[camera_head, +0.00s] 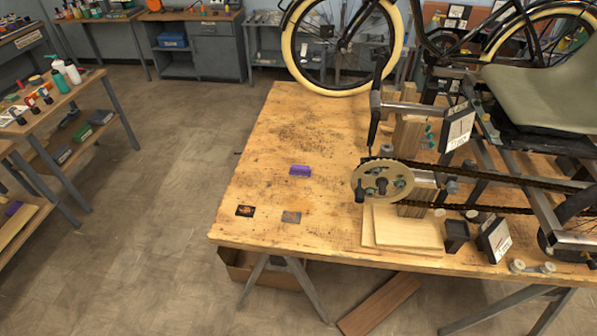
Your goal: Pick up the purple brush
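The purple brush (300,171) lies on the wooden workbench (262,200), left of the trike's chainring. It is small, block-shaped and has clear bench surface around it. Neither of my grippers is in the head view, and nothing touches the brush.
The trike frame with its chainring (383,181) and chain fills the bench's right side. A side table (50,105) with bottles stands left; floor between is free.

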